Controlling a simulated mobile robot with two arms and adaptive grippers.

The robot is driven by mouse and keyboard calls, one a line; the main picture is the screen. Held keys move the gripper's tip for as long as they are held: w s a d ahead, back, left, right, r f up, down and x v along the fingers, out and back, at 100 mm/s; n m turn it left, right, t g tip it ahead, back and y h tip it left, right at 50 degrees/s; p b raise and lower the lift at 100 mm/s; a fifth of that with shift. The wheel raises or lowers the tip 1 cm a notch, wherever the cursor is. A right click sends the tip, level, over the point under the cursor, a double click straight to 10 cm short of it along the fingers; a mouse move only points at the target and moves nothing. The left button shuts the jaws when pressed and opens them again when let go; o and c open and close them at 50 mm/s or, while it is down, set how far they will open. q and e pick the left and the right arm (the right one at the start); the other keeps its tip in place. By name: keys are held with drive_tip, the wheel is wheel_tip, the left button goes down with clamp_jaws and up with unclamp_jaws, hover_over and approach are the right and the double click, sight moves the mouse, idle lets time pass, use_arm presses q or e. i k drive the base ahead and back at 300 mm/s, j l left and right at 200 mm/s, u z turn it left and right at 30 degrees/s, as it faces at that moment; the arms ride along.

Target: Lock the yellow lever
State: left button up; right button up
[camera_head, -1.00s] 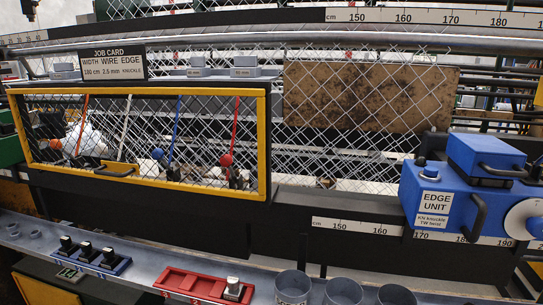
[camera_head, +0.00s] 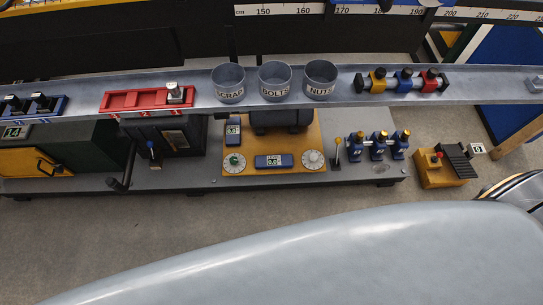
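A yellow block (camera_head: 378,80) sits with a blue and a red one on a dark rack on the shelf above; I cannot tell whether these have levers. Neither of my grippers is in view.
The grey shelf (camera_head: 460,85) crosses above the platform and carries a red tray (camera_head: 148,100) and cups marked scrap (camera_head: 228,84), bolts (camera_head: 274,80) and nuts (camera_head: 320,80). A yellow foot unit (camera_head: 445,165) stands on the floor at right. Bare floor (camera_head: 150,230) lies in front of the platform.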

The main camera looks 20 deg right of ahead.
sight(338, 140)
drive_tip(key=z, duration=1.25)
